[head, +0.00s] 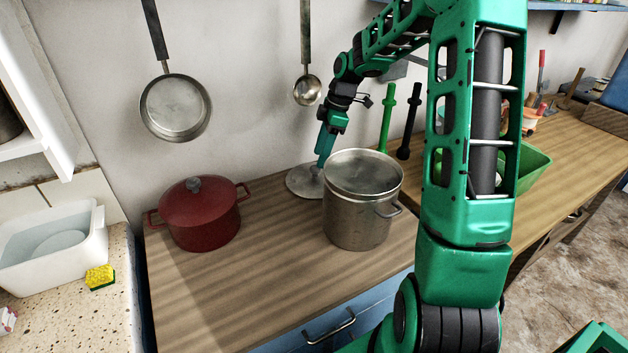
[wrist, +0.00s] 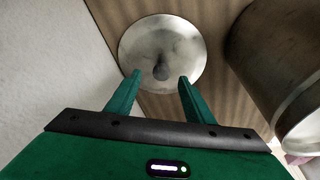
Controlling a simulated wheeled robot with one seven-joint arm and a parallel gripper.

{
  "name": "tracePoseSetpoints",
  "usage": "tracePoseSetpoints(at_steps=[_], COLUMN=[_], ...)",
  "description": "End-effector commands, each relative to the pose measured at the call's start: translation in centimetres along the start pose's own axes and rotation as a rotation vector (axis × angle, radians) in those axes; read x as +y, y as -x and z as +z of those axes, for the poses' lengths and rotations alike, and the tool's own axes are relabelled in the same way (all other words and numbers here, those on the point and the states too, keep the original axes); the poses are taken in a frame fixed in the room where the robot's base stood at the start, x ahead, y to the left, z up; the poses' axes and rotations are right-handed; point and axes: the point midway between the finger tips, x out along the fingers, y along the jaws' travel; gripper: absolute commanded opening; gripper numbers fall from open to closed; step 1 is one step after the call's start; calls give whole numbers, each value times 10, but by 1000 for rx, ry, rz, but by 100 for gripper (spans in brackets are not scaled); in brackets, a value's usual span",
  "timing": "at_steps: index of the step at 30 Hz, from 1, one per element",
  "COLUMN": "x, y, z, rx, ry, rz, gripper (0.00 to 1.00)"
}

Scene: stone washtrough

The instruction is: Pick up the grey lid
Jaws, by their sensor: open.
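The grey lid (head: 301,181) lies flat on the wooden counter, behind and to the left of the steel pot. In the wrist view the lid (wrist: 163,42) is a round metal disc with a dark knob (wrist: 161,71) near its lower part. My gripper (head: 319,164) points down at the lid in the head view, partly hidden by the pot's rim. In the wrist view my gripper (wrist: 160,77) is open, with one green finger on each side of the knob in the picture. Nothing is between the fingers except the view of the knob; I cannot tell whether they touch the lid.
The steel pot (head: 355,215) stands close to the lid's right, also at the right in the wrist view (wrist: 285,60). A red pot (head: 204,222) stands left. The wall (head: 250,110) is close behind, with a hanging pan (head: 175,107) and ladle (head: 307,90). The front-left counter is clear.

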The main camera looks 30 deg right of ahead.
Motion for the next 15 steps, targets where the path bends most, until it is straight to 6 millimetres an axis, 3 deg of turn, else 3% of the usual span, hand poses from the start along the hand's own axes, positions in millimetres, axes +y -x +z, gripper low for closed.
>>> tracePoseSetpoints(at_steps=[7,15], x=[-3,-2], y=[-34,-41], z=[-3,-3], rx=[1,0], ry=[-1,-1], rz=[-3,-1], gripper=[48,48])
